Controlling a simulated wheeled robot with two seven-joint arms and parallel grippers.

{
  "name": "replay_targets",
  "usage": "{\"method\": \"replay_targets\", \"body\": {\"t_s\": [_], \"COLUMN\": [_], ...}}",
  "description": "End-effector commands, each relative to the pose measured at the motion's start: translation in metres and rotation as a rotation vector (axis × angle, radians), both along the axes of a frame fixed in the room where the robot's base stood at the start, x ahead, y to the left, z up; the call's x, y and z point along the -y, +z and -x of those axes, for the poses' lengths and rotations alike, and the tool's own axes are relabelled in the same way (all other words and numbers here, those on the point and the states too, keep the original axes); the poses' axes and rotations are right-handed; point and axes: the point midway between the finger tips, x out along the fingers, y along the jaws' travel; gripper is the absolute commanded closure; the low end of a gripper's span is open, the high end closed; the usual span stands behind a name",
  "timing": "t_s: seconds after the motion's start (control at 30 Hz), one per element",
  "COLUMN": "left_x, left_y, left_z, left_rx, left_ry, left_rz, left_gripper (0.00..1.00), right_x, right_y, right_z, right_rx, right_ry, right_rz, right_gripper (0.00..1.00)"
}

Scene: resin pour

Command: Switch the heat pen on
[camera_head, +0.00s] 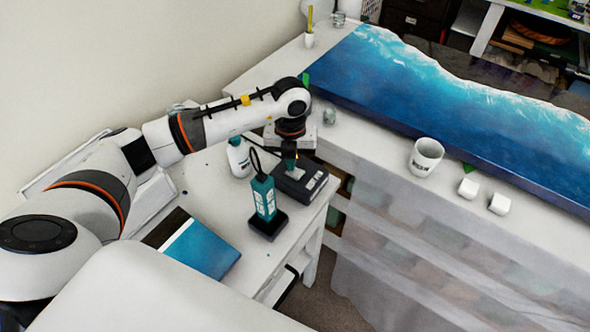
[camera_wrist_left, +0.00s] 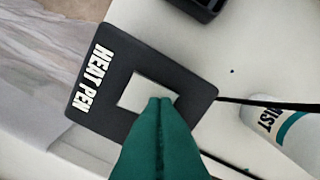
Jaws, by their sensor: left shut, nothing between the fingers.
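The black box labelled HEAT PEN (camera_wrist_left: 96,78) lies flat on the small white table and also shows in the head view (camera_head: 316,184). A pale rectangular switch plate (camera_wrist_left: 143,92) is set in its top. My left gripper (camera_wrist_left: 160,101) has its teal fingers shut, with nothing between them. The fingertips point down over the near edge of the plate; I cannot tell if they touch it. In the head view the left gripper (camera_head: 290,166) is above the box. The fingers hide part of the plate and box. My right gripper is not in view.
A teal device in a black stand (camera_head: 264,198) is beside the box. A white MIST bottle (camera_head: 238,158) stands behind it. A blue-covered book (camera_head: 203,250) lies nearer. The long bench with the blue resin slab (camera_head: 400,85) and a white mug (camera_head: 426,157) is to the right.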

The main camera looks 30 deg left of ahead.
Motion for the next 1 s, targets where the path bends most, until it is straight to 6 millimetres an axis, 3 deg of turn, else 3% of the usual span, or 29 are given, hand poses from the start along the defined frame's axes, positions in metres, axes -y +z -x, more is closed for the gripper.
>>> {"method": "replay_targets", "body": {"t_s": [0.73, 1.0], "left_x": [0.000, 0.000], "left_y": [0.063, 0.068], "left_z": [-0.001, 0.000], "left_rx": [0.002, 0.001], "left_ry": [0.001, 0.001], "left_rz": [0.000, 0.000], "left_gripper": [1.00, 1.00], "right_x": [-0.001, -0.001], "right_y": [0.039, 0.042], "right_z": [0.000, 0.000], "right_rx": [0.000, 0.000], "right_ry": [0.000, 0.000], "right_rz": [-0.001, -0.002], "right_gripper": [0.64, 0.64]}}
